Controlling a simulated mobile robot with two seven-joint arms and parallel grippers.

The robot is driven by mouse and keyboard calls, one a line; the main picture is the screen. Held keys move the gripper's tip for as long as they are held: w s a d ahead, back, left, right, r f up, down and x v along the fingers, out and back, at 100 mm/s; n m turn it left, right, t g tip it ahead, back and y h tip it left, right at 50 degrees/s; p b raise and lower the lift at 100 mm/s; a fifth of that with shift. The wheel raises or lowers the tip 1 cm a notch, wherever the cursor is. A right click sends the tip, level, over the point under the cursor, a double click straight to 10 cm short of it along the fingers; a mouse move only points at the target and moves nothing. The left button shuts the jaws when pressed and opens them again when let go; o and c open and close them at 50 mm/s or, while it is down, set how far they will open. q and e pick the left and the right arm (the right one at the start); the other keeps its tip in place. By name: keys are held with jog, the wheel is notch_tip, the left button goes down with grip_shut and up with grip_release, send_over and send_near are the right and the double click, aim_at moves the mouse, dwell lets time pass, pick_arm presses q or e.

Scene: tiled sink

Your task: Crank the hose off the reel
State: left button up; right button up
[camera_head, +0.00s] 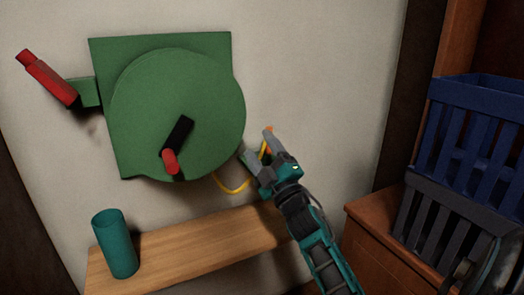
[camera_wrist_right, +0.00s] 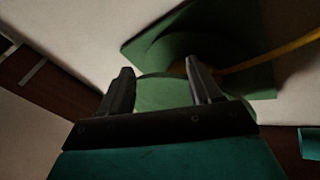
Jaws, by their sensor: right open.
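A green hose reel (camera_head: 190,95) is mounted on the wall, with a round drum in front of a square plate. A black crank arm (camera_head: 180,132) with a red knob (camera_head: 170,161) sits on the drum's face. A yellow hose (camera_head: 231,190) hangs from the drum's lower right and loops up behind my right gripper. My right gripper (camera_head: 262,151) is open, at the right of the drum near the hose. In the right wrist view, its fingers (camera_wrist_right: 158,88) are apart; the green reel (camera_wrist_right: 190,45) and yellow hose (camera_wrist_right: 275,53) lie beyond them. My left gripper is not in view.
A red lever (camera_head: 48,80) sticks out from a green bracket left of the reel. A wooden shelf (camera_head: 190,250) runs below, with a teal cup (camera_head: 117,245) at its left. Blue (camera_head: 475,120) and dark grey (camera_head: 450,225) crates stand at the right on a wooden cabinet (camera_head: 375,230).

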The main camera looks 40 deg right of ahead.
dwell(0.3)
jog(key=s+a+p, duration=0.1)
jog(key=s+a, duration=0.1)
jog(key=s, duration=0.5)
jog(key=shift+s+p, duration=0.4)
dwell(0.6)
